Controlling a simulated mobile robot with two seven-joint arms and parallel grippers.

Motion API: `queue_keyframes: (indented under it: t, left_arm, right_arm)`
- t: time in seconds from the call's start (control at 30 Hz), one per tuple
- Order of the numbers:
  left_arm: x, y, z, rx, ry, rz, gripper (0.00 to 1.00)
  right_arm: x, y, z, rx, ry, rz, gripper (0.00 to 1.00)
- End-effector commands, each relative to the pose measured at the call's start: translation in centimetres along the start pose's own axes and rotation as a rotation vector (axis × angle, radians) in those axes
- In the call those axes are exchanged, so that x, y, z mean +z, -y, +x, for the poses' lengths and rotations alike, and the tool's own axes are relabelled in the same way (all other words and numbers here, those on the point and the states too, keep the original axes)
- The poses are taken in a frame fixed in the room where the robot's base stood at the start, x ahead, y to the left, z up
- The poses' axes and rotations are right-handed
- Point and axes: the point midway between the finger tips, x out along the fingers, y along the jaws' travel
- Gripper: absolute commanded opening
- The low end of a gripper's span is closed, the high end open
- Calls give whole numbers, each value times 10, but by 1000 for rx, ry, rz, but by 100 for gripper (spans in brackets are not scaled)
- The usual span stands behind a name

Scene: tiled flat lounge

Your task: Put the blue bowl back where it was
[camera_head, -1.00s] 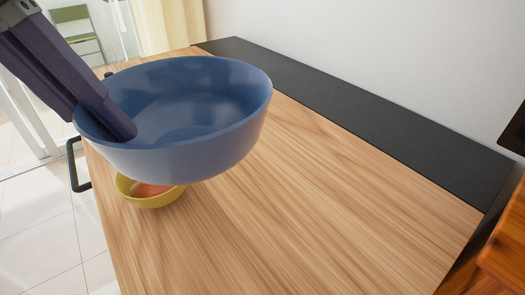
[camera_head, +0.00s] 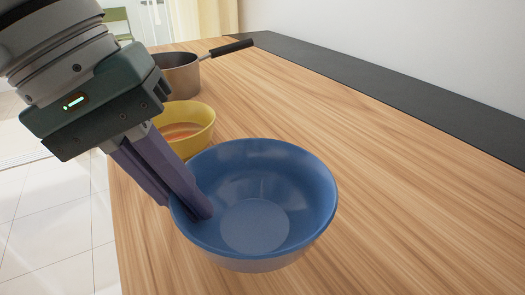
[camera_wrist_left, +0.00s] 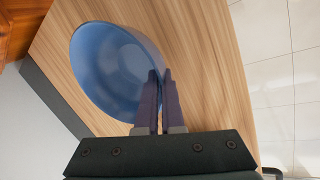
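The blue bowl (camera_head: 262,225) is upright in front of the yellow bowl in the head view, over the wooden counter top. My left gripper (camera_head: 194,205) comes in from the left and is shut on the bowl's left rim, one finger inside. In the left wrist view the blue bowl (camera_wrist_left: 108,70) sits between and beside the two close fingers (camera_wrist_left: 160,78). I cannot tell whether the bowl's base touches the wood. My right gripper is not in view.
A yellow bowl (camera_head: 201,119) with orange contents stands just behind the blue bowl. A saucepan (camera_head: 180,76) with a black handle is farther back. The wooden counter (camera_head: 400,190) is clear to the right, up to a dark strip along the wall.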

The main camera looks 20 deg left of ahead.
Motion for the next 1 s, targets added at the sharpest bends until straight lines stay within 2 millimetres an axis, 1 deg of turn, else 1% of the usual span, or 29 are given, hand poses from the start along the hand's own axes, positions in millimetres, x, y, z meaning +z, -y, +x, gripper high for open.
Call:
queue_keyframes:
  t: [0.13, 0.3, 0.57, 0.73, 0.77, 0.8, 1.0]
  left_arm:
    - [3, 4, 15, 3, 2, 3, 0]
    - [10, 13, 42, 3, 6, 11, 0]
    - [10, 12, 41, 3, 3, 12, 0]
    - [10, 14, 45, 3, 3, 13, 0]
    - [10, 14, 44, 1, 4, 12, 8]
    - [10, 14, 44, 1, 5, 12, 12]
    - [10, 14, 43, 1, 5, 11, 34]
  right_arm:
    - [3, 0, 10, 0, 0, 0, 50]
    - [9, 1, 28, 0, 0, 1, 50]
    - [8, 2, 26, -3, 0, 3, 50]
    - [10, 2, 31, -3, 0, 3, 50]
    - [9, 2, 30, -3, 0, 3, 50]
    - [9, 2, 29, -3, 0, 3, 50]
    - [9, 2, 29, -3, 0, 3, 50]
